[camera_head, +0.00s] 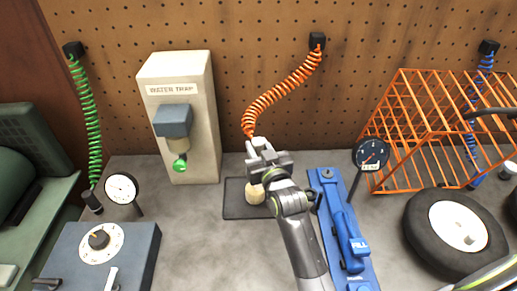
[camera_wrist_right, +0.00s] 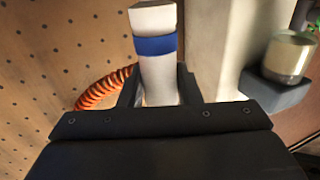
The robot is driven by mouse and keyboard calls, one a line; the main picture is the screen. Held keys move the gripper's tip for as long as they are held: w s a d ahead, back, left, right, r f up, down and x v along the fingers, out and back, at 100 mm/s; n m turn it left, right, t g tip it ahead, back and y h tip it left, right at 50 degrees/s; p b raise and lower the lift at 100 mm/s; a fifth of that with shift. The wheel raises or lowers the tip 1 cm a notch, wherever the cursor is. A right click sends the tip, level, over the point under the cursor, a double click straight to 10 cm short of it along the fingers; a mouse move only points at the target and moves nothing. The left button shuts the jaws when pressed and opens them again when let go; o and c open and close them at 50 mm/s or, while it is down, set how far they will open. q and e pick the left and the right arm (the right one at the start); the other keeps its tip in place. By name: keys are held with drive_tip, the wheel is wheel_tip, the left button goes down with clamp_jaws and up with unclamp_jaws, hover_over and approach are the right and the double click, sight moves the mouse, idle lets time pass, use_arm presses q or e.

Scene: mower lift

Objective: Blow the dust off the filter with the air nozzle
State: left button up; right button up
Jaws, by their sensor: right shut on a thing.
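My right gripper (camera_head: 256,148) is above the dark mat (camera_head: 236,207) at the middle of the bench. It is shut on the air nozzle, at the lower end of the orange coiled hose (camera_head: 280,95). In the right wrist view the nozzle (camera_wrist_right: 156,70) is a pale cylinder with a blue band, between the fingers. A small cream round piece (camera_head: 256,195), apparently the filter, sits on the mat below the gripper, partly hidden by my arm. Any dust on it is too small to tell. My left gripper is not in view.
The water trap (camera_head: 195,120) stands left of the mat. A blue fill tool (camera_head: 345,230), a dial gauge (camera_head: 371,153), an orange cage (camera_head: 420,120) and a wheel (camera_head: 425,225) are at right. A grey dial box (camera_head: 140,250) is at front left.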

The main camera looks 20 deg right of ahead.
drive_tip(key=shift+w, duration=0.3)
drive_tip(key=shift+a, duration=0.2)
drive_tip(key=shift+w+a, duration=0.25)
drive_tip(key=shift+a, duration=0.45)
drive_tip(key=shift+s, duration=0.25)
drive_tip(key=shift+s+a+p, duration=0.25)
drive_tip(key=shift+s+p, duration=0.3)
drive_tip(key=shift+s, duration=0.15)
drive_tip(key=shift+r, duration=0.1)
wheel_tip(320, 180, up, 5)
drive_tip(key=p, duration=0.5)
